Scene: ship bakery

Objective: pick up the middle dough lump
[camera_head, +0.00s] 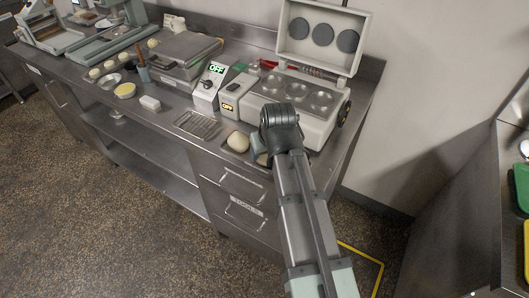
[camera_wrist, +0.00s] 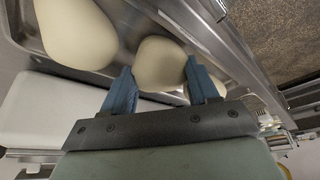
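Pale dough lumps lie in a shallow metal tray (camera_wrist: 112,73). In the wrist view one rounded lump (camera_wrist: 160,62) sits between the two blue fingers of my gripper (camera_wrist: 160,75). The fingers stand apart, one on each side of it; whether they touch it is unclear. A larger-looking lump (camera_wrist: 75,28) lies to the left, outside the fingers. In the head view one lump (camera_head: 238,141) shows on the counter's front right, left of my gripper (camera_head: 263,146). My wrist hides most of what lies beneath it there.
A machine with round wells and a raised lid (camera_head: 318,75) stands close behind my gripper. The counter's front edge is near.

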